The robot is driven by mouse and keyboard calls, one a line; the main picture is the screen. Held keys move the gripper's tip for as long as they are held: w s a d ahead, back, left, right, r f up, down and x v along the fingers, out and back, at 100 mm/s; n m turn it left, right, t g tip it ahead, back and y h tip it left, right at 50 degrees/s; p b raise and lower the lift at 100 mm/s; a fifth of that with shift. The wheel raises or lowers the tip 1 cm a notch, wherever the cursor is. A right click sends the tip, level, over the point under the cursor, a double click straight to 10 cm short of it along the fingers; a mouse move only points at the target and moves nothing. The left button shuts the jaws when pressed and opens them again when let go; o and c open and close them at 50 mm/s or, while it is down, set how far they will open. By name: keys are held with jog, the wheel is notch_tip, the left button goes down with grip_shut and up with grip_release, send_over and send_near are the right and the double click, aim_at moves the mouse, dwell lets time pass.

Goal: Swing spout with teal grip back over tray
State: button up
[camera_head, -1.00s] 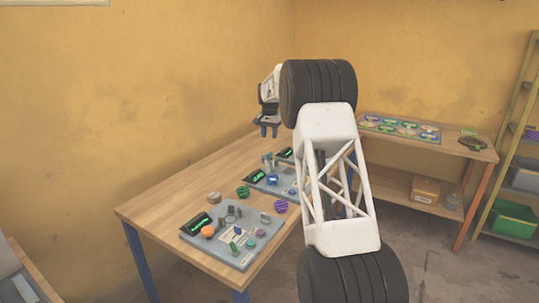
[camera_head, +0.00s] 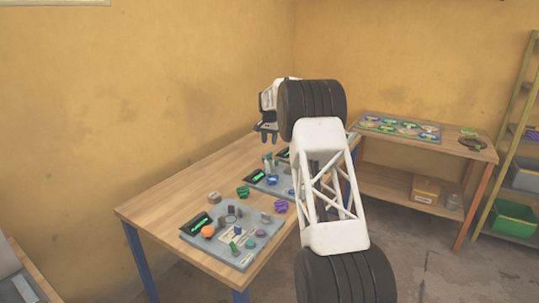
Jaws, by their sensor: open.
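My gripper (camera_head: 269,138) is open and empty, fingers pointing down, above the far part of the wooden table. Below it is the far grey station (camera_head: 283,189), partly hidden by my arm. A small grey-green upright part (camera_head: 267,161) stands at that station's back; it is too small to tell whether it is the spout with the teal grip. A dark tray (camera_head: 256,176) with a bright green thing in it lies at the station's left edge. The gripper looks apart from all of these.
A near grey station (camera_head: 232,236) holds an orange knob (camera_head: 208,231) and several small coloured parts. A green ring (camera_head: 243,192), a purple ring (camera_head: 281,207) and a tan round piece (camera_head: 214,197) lie between the stations. The table's left side is clear. A second table (camera_head: 455,147) stands behind right.

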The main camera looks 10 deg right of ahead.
aim_at(270, 153)
jog(key=shift+f, duration=3.65)
grip_shut()
